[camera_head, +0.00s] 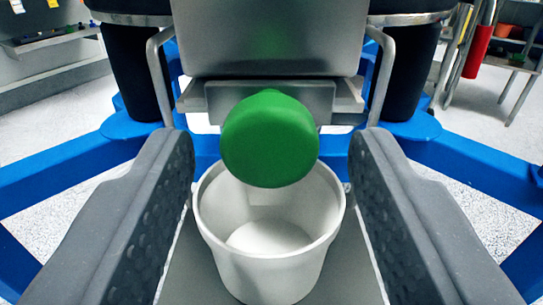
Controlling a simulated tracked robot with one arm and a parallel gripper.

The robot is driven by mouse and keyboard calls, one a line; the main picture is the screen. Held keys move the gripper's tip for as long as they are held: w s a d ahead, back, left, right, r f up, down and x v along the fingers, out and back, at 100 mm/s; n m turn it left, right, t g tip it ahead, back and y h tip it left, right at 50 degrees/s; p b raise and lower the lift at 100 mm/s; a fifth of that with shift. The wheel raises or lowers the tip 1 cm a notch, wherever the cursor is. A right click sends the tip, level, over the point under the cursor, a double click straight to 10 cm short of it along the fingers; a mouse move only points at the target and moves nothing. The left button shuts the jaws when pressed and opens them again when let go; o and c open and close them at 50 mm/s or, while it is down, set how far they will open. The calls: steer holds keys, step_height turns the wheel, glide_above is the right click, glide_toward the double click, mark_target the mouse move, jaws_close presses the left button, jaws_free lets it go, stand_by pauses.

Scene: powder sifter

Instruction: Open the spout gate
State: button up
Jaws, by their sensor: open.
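A round green knob (269,138) faces me at the centre of the view, on the front of a flat metal gate plate (226,101) under the grey metal spout (268,38). My gripper (271,165) is open, with one dark grey finger on each side of the knob. Clear gaps show between the knob and both fingers in the picture; how deep the fingertips reach relative to it I cannot tell. A white bucket (268,277) stands below the knob, with white material in its bottom. The knob hides part of the bucket's far rim and the plate's middle.
A blue frame (60,165) with dark cylindrical legs (136,72) stands on both sides. Bent metal bars (381,75) flank the spout. The bucket sits on a grey platform (345,285). Shelves (55,40) and a red cylinder (478,52) are farther back.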

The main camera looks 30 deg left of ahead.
steer(key=shift+c, duration=0.3)
jaws_close()
steer(key=shift+s+d+r+p, duration=0.1)
steer(key=shift+s+d+p, duration=0.2)
steer(key=shift+s, duration=0.15)
steer(key=shift+p+v, duration=0.8)
steer(key=shift+v, duration=1.3)
steer(key=shift+o, duration=0.3)
jaws_free()
